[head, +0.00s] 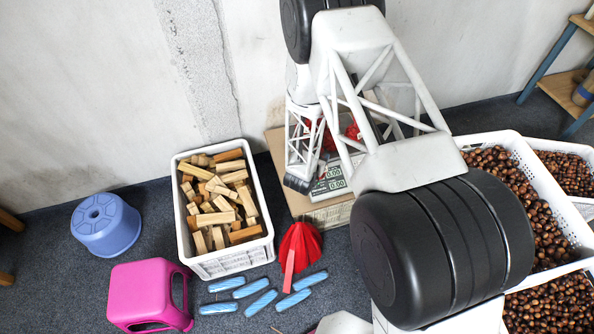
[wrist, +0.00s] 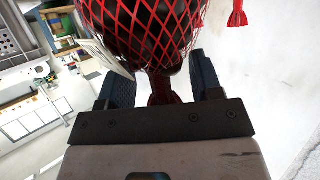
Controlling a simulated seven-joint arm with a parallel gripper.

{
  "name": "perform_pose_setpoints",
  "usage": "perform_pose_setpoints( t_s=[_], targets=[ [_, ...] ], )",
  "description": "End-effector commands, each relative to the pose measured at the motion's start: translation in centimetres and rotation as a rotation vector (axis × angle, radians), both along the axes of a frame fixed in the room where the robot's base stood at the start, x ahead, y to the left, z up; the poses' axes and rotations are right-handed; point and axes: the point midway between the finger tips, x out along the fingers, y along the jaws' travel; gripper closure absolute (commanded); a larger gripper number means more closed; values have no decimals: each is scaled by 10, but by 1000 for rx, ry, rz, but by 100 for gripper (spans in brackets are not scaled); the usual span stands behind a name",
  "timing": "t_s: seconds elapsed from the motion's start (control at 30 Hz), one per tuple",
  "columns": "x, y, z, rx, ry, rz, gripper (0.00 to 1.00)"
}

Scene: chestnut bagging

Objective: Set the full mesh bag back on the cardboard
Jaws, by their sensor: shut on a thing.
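In the wrist view my gripper (wrist: 163,82) is shut on the gathered red neck of the full mesh bag (wrist: 150,30). The bag is red netting with dark contents, and its body fills the top middle beyond the fingers. In the head view my arm covers most of the place where the gripper works. Only red patches (head: 353,131) show behind the arm's struts, and I cannot tell whether they are this bag. The cardboard (head: 275,143) lies on the floor by the wall, partly hidden by my arm. I cannot tell whether the bag touches it.
A scale with digital displays (head: 329,183) stands at the cardboard. A white crate of wood blocks (head: 224,262) is to its left. A red folded item (head: 299,243) and blue bundles (head: 262,303) lie in front. Stools stand at left; chestnut crates (head: 545,205) are at right.

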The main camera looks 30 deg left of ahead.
Motion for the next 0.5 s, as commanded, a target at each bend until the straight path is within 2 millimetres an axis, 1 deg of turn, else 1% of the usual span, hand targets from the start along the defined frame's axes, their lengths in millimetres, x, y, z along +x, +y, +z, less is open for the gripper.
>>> perform_pose_setpoints(
  t_s=[0.27,0.5],
  targets=[
    [2,9,-12,-1,0,139,92],
    [-3,23,-28,0,0,328,92]
  ],
)
